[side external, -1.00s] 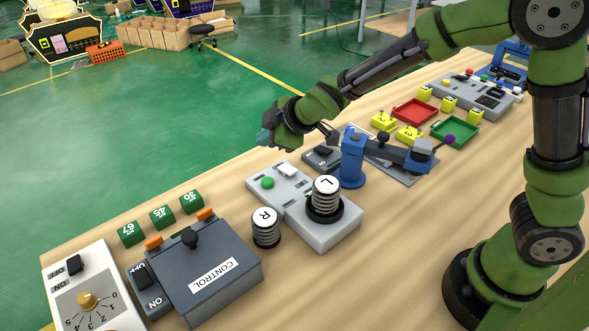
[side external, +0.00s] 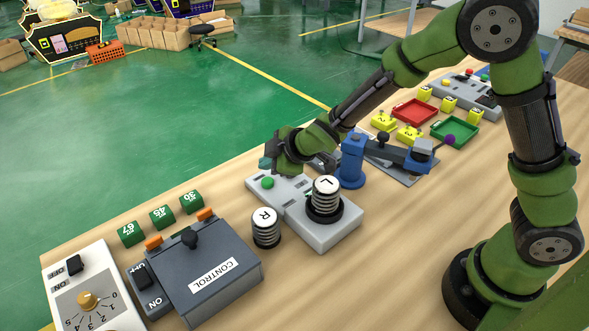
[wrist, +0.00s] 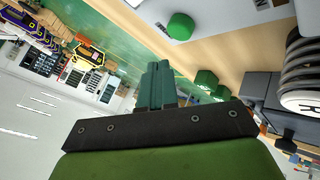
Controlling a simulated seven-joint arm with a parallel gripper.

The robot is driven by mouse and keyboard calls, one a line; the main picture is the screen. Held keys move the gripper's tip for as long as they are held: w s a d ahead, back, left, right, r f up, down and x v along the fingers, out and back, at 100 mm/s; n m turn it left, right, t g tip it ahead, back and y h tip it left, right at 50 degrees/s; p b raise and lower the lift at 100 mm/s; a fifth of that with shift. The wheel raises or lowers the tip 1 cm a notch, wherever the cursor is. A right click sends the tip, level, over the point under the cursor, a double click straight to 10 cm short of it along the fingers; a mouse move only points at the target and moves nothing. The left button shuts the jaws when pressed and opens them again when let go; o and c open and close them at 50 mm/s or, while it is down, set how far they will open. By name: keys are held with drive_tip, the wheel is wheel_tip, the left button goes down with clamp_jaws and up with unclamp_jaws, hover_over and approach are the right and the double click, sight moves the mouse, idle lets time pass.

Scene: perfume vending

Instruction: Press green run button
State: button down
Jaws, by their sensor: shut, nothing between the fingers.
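The green button (side external: 267,182) sits on the left end of a grey panel on the wooden table. It also shows near the top of the wrist view (wrist: 181,26). My gripper (side external: 265,163) is just above and behind the button in the side view, apart from it as far as I can tell. In the wrist view its two teal fingers (wrist: 158,68) are shut together and empty, with the button beyond their tips, slightly to the right. The white part of the panel beside the button is now hidden behind my gripper in the side view.
A black-and-white coil marked L (side external: 325,196) stands on the panel, and another marked R (side external: 266,228) stands beside it. A blue post mechanism (side external: 352,160) is right of my gripper. A grey control box (side external: 208,268) and green numbered blocks (side external: 162,217) are at the front left.

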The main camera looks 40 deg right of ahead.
sight(268, 183)
drive_tip(key=shift+f, duration=1)
idle(1.3)
drive_tip(key=shift+f, duration=0.4)
